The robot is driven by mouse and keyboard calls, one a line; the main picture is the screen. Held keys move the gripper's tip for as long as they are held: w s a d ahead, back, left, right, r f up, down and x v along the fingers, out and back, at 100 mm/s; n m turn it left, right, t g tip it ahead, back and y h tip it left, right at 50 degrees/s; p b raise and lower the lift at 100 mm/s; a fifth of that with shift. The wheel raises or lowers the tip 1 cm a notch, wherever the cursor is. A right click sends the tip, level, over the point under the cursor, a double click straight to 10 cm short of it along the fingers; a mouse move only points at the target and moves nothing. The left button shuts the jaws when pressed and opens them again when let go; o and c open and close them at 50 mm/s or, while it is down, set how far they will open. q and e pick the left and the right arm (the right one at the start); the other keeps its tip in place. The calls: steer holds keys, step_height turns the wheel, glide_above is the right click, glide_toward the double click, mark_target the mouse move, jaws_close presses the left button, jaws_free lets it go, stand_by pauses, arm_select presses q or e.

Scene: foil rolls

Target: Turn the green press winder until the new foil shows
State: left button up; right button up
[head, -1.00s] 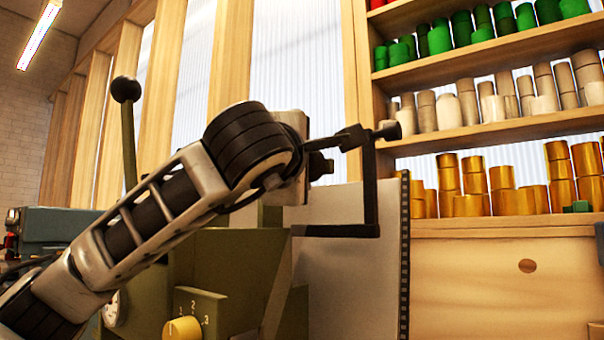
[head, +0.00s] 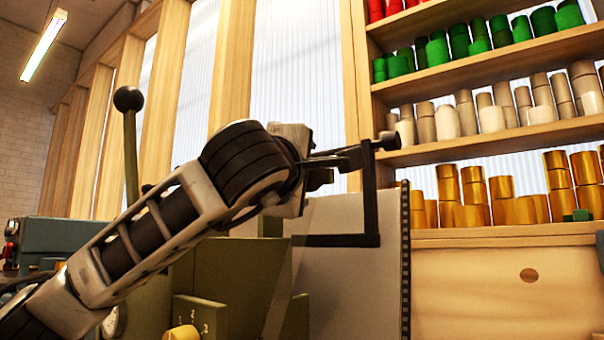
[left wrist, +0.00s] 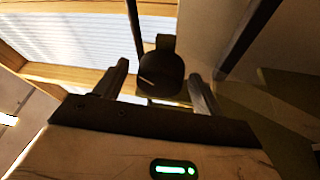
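The green press (head: 240,280) stands at lower centre, partly hidden by my left arm. Its black winder crank (head: 371,205) runs right along a low bar, then up to a handle with a round end (head: 389,141). My left gripper (head: 335,160) is at the crank's upper end. In the left wrist view, the dark handle end (left wrist: 160,72) lies between the spread fingers of my left gripper (left wrist: 160,88), with gaps showing on both sides. A pale sheet or panel (head: 350,270) stands behind the crank; no clear foil colour shows on it. My right gripper is out of view.
A ball-topped lever (head: 129,100) rises from the press on the left. A yellow knob (head: 183,333) sits at its front. A dark notched strip (head: 405,260) edges the pale panel. Shelves with green, grey and gold rolls (head: 478,195) stand behind at right.

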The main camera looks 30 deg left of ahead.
arm_select(q)
steer(key=b+v, duration=0.2)
steer(key=v, duration=1.4)
steer(key=shift+f, duration=0.15)
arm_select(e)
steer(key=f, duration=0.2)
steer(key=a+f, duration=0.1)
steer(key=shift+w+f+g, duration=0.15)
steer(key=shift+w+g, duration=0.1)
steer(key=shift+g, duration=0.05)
